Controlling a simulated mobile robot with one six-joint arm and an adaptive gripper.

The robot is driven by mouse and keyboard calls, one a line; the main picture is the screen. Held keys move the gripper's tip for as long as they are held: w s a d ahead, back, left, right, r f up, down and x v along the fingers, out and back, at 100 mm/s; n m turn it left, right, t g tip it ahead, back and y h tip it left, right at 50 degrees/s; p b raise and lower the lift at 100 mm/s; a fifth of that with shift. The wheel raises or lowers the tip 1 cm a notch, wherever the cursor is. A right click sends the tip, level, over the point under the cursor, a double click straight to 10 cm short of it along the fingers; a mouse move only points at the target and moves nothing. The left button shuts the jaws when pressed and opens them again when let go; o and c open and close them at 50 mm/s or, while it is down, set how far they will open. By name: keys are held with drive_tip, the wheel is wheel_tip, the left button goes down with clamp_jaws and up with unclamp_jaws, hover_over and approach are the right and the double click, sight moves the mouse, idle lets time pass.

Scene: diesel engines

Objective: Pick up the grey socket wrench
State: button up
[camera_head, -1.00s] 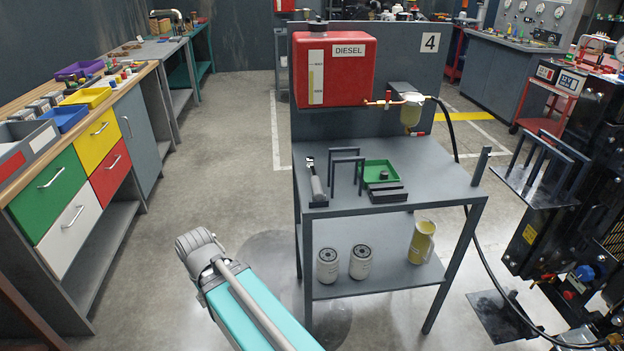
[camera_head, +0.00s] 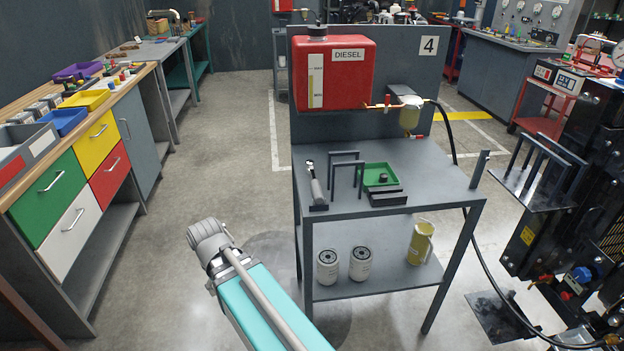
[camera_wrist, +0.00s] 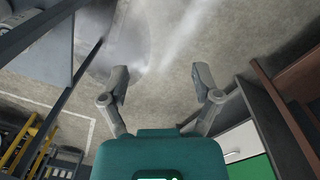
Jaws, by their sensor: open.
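The grey socket wrench (camera_head: 316,190) is on the left part of the grey table top (camera_head: 435,180), its ratchet head toward the back and its handle toward the front edge. A small dark block sits at its handle end. My gripper (camera_wrist: 160,82) shows in the wrist view with its two fingers spread wide and nothing between them. Bare concrete floor lies beyond the fingers there. The wrench is not recognisable in the wrist view, and my gripper's fingers do not show in the head view.
Dark upright frames (camera_head: 346,172) stand just right of the wrench. A green tray (camera_head: 379,173) lies beyond them. The red diesel tank (camera_head: 350,80) hangs behind on a panel. Two white filters (camera_head: 328,266) and a yellowish jug (camera_head: 420,243) stand on the lower shelf. Floor left of the table is clear.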

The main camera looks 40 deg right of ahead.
drive_tip(key=w+d+r+m+g+h+p, duration=0.1)
drive_tip(key=w+d+r+m+p, duration=0.1)
drive_tip(key=w+d+r+p, duration=0.35)
drive_tip(key=w+d+r+m+h+p, duration=0.1)
drive_tip(key=w+d+r+h+p, duration=0.1)
drive_tip(key=d+r+p, duration=0.55)
drive_tip(key=m+g+h+p, duration=0.2)
drive_tip(key=m+p, duration=0.1)
drive_tip(key=p, duration=0.4)
approach(312, 184)
drive_tip(key=w+r, duration=0.2)
drive_tip(key=shift+s+a+f, duration=0.15)
drive_tip(key=shift+a+f, duration=0.05)
drive_tip(key=shift+a, duration=0.2)
drive_tip(key=shift+f+b, duration=0.1)
drive_tip(key=shift+b, duration=0.25)
drive_tip(key=b+x, duration=0.6)
drive_tip(key=x, duration=0.2)
drive_tip(key=shift+s+b, duration=0.15)
drive_tip(key=shift+b, duration=0.25)
drive_tip(key=shift+d+f, duration=0.1)
drive_tip(key=shift+d, duration=0.05)
drive_tip(key=shift+s, duration=0.1)
drive_tip(key=s+f+b, duration=0.1)
drive_tip(key=d+f+b, duration=0.1)
drive_tip(key=b, duration=0.1)
drive_tip(key=shift+s+d+f, duration=0.2)
drive_tip(key=shift+s+f, duration=0.15)
drive_tip(key=shift+b+x, duration=0.65)
drive_tip(key=shift+x, duration=0.25)
